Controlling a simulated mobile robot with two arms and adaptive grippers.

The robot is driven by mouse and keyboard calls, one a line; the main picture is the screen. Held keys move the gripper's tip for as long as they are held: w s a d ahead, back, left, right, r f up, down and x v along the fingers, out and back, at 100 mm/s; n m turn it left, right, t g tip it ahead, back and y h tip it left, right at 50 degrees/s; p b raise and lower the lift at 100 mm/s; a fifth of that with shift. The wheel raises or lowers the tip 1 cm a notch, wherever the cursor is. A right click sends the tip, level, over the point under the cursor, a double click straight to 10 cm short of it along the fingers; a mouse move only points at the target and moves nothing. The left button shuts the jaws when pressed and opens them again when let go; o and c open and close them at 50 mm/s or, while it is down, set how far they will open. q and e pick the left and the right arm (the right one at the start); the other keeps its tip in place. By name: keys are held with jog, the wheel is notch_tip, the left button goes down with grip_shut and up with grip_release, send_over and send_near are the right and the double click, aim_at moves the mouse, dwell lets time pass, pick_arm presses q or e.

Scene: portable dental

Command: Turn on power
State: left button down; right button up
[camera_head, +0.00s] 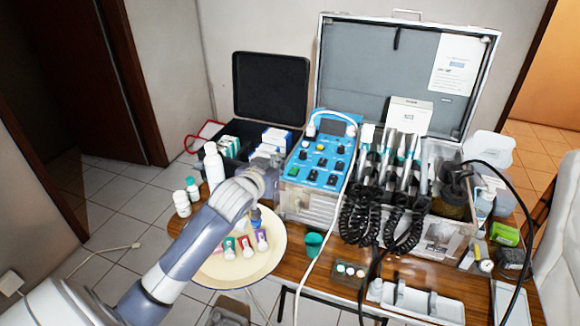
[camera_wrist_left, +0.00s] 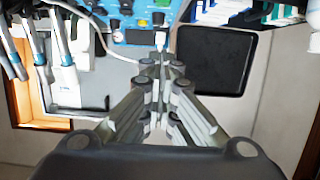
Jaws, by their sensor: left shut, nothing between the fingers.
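The dental unit's blue control panel (camera_head: 322,155) faces up on the table, with several dark knobs, a display and small buttons. A green switch (camera_head: 294,171) sits at its lower left corner; I cannot tell whether it is on or off. The panel also shows along the top of the left wrist view (camera_wrist_left: 135,38). My left gripper (camera_head: 279,162) reaches in from the left, its tips close to the panel's left edge; I cannot tell whether they touch it. In the left wrist view the fingers (camera_wrist_left: 160,68) are together and empty. My right gripper is not in view.
A black case (camera_head: 270,88) stands open behind the gripper. Black coiled cables (camera_head: 360,215) and handpieces are right of the panel. A round cream tray (camera_head: 232,272) with small bottles lies below my arm. White bottles (camera_head: 182,203) stand at left.

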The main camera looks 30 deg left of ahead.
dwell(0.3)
pick_arm(q)
jog(key=p, duration=0.1)
send_over(294, 170)
jog(key=s, duration=0.3)
jog(key=f, duration=0.3)
jog(key=shift+s+d, duration=0.1)
jog(key=shift+d, duration=0.15)
notch_tip(294, 170, down, 3)
jog(key=shift+f+p, duration=0.1)
jog(key=shift+p, duration=0.2)
jog(key=shift+f, duration=0.55)
